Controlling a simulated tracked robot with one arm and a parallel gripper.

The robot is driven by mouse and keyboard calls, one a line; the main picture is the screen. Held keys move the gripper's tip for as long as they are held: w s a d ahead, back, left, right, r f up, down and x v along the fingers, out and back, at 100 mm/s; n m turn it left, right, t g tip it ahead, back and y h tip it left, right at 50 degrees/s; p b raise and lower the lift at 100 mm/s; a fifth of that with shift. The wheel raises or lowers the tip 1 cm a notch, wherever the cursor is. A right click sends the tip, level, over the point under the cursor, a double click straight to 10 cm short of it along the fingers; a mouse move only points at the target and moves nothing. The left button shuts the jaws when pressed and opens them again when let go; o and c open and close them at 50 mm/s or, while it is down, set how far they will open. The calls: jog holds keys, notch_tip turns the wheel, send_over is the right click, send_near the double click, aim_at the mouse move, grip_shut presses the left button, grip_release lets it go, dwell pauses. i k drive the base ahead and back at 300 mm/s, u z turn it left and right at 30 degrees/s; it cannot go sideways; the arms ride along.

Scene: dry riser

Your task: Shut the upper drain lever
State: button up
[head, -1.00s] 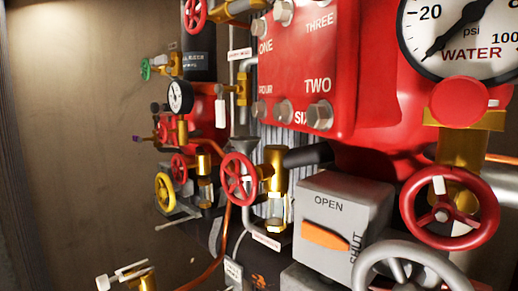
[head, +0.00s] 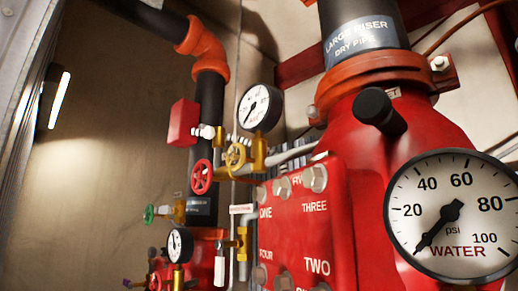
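No part in view carries a readable upper drain label, so I cannot tell which one is the upper drain lever. A brass fitting (head: 242,244) stands left of the red numbered panel, with a white handle (head: 219,271) hanging down beside it. A red handwheel (head: 202,177) and a yellow handwheel (head: 236,157) sit above, near a white-faced gauge (head: 259,107). A green handle (head: 150,214) is at the left on a brass valve. My gripper is not in view.
The red panel (head: 335,210) with bolts and a large water gauge (head: 455,215) fill the lower right. A large red riser (head: 430,130) with a protruding black cylinder (head: 375,105) stands behind. A black pipe (head: 208,110) runs up left of centre. Open space lies before the left wall (head: 90,200).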

aim_at(219, 261)
jog(key=u, duration=0.55)
jog(key=k, duration=1.8)
jog(key=z, duration=0.6)
jog(key=i, duration=1)
jog(key=u, duration=0.05)
